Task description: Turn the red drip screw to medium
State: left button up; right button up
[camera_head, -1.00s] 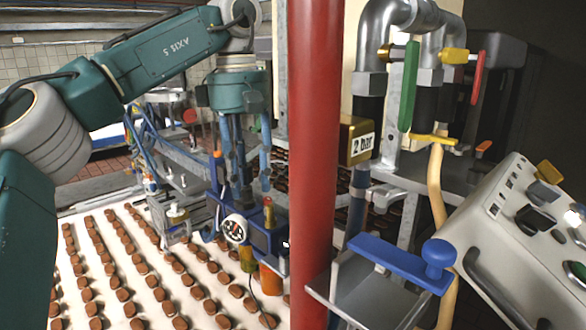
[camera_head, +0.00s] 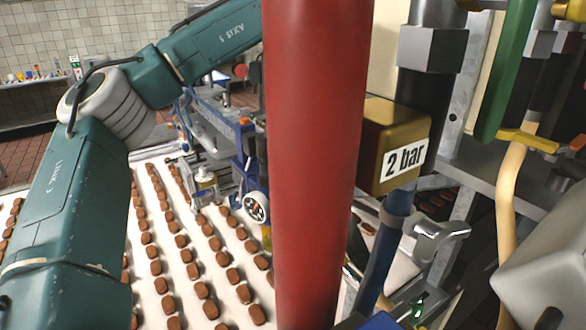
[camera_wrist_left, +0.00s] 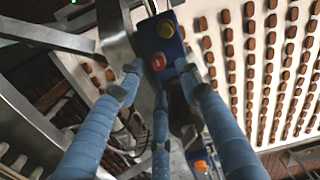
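In the left wrist view, a blue housing (camera_wrist_left: 171,48) carries a round red knob (camera_wrist_left: 158,63) and a brass-coloured round part (camera_wrist_left: 166,28). I cannot tell for sure which part is the red drip screw. My left gripper (camera_wrist_left: 157,78) has its blue fingers spread on either side of the housing's near end. No grip on the knob shows, and contact is unclear. In the head view, the thick red pole (camera_head: 315,165) hides my left gripper and most of the housing. My right gripper is in neither current view.
A gold box marked "2 bar" (camera_head: 392,150) sits right of the pole. A white dial (camera_head: 256,207) shows left of it. Rows of brown biscuits lie on a white conveyor (camera_head: 150,230). Green lever (camera_head: 507,70), pipes and a grey metal frame crowd the right side.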

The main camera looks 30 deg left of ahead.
pick_arm(q)
notch_tip(320, 180, down, 3)
jog(key=shift+w+r, duration=0.15)
jog(key=shift+r, duration=0.05)
jog(key=shift+f, duration=0.6)
grip_shut()
